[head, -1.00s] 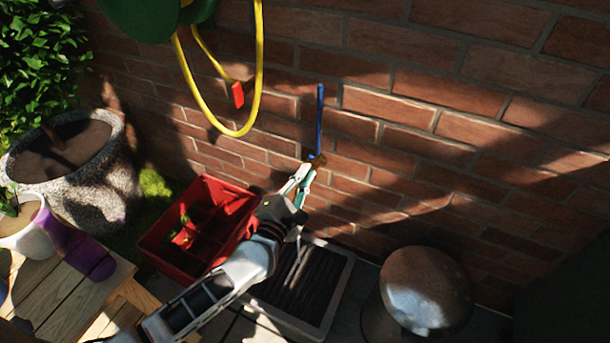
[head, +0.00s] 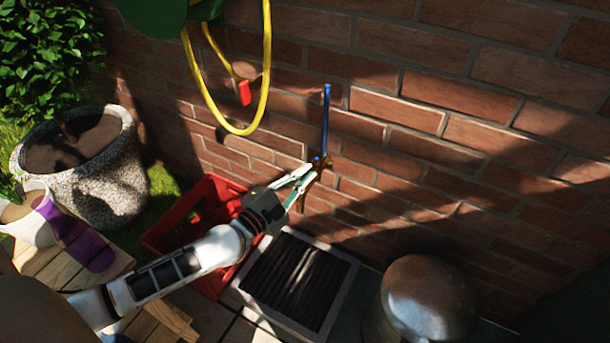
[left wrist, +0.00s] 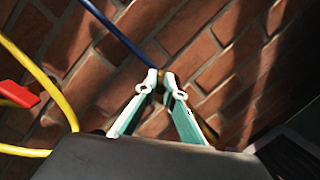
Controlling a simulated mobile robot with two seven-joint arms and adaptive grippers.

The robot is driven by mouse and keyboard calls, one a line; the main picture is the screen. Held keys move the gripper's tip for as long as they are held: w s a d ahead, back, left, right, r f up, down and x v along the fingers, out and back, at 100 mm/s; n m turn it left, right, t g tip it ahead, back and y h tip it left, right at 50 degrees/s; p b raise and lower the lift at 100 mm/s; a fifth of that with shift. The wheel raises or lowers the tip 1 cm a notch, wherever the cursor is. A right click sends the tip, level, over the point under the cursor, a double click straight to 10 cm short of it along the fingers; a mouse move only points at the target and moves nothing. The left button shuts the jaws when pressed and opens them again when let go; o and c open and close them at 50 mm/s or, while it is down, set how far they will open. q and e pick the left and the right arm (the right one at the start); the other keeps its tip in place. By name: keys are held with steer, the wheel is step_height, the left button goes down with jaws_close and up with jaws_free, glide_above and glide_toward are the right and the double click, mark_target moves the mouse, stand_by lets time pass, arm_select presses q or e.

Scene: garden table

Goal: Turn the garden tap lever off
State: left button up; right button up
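The garden tap is on the brick wall, with a brass body (head: 323,164) and a long blue lever (head: 326,115) standing upright along the wall. In the left wrist view the blue lever (left wrist: 118,32) slants from the top left down to the fingertips. My left gripper (head: 312,167) is at the tap, its tips by the lever's lower end. In the wrist view the two fingers (left wrist: 160,80) converge with a narrow gap at the lever's base. Whether they grip it I cannot tell. The fingers partly hide the brass body. My right gripper is not in view.
A yellow hose (head: 266,70) with a red end (head: 244,93) hangs left of the tap. Below are a red crate (head: 165,238), a dark-topped box with a pale rim (head: 345,285) and a rounded metal object (head: 425,300). A stone planter (head: 105,190) and wooden table (head: 92,272) stand left.

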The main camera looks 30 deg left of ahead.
arm_select(q)
steer(key=o, duration=0.4)
steer(key=s, duration=0.4)
steer(key=s+a, duration=0.1)
steer(key=s, duration=0.7)
steer(key=shift+a, duration=0.15)
steer(key=shift+r, duration=0.1)
